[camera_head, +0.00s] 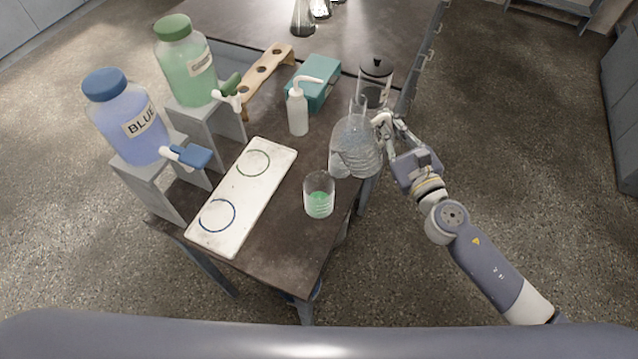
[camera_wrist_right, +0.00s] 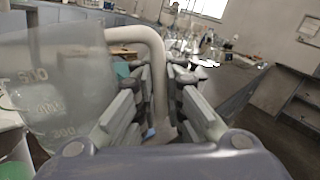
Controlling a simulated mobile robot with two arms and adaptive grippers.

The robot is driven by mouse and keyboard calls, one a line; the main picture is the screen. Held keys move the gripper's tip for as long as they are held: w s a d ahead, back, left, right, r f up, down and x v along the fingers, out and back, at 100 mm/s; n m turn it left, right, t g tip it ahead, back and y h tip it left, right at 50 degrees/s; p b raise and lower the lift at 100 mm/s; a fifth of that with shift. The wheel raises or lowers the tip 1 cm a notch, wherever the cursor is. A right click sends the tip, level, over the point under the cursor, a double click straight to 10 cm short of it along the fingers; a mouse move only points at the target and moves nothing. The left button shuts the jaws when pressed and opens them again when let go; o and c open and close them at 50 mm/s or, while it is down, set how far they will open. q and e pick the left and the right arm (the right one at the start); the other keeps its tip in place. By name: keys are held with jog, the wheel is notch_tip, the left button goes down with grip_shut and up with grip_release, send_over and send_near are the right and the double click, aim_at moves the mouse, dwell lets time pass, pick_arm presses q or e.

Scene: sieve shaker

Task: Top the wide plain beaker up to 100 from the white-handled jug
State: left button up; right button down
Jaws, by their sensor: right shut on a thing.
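My right gripper (camera_head: 384,124) is shut on the white handle of a clear graduated jug (camera_head: 355,150), near the table's right edge. In the right wrist view the pale handle (camera_wrist_right: 152,60) runs between the fingers (camera_wrist_right: 163,90) and the clear jug wall (camera_wrist_right: 60,85) with printed numbers stands at the left, roughly upright. I cannot tell whether the jug's base touches the table. A clear beaker (camera_head: 319,197) with green liquid low inside stands on the table, in front and to the left of the jug. Its level against a mark is too small to read. My left gripper is out of view.
A white board (camera_head: 235,215) with two rings lies left of the beaker. Blue (camera_head: 130,125) and green (camera_head: 190,70) dispensers stand on the left. A wash bottle (camera_head: 297,112), teal box (camera_head: 322,72), wooden rack (camera_head: 262,80) and dark-lidded container (camera_head: 374,84) stand behind.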

aim_at(375, 121)
jog(key=shift+s+a+r+n+y, duration=0.3)
jog(key=shift+a+r+n, duration=0.1)
jog(key=shift+r+n, duration=0.15)
jog(key=shift+s+a+r+n, duration=0.1)
jog(key=shift+a+n, duration=0.1)
jog(key=shift+n, duration=0.05)
jog(key=shift+s+a+r+n+p, duration=0.45)
jog(key=shift+a+r+n+p, duration=0.35)
jog(key=shift+n, duration=0.2)
dwell(1.3)
jog(key=shift+s+a+r+n, duration=0.2)
jog(key=shift+a+n, duration=0.1)
jog(key=shift+n, duration=0.3)
dwell(2.1)
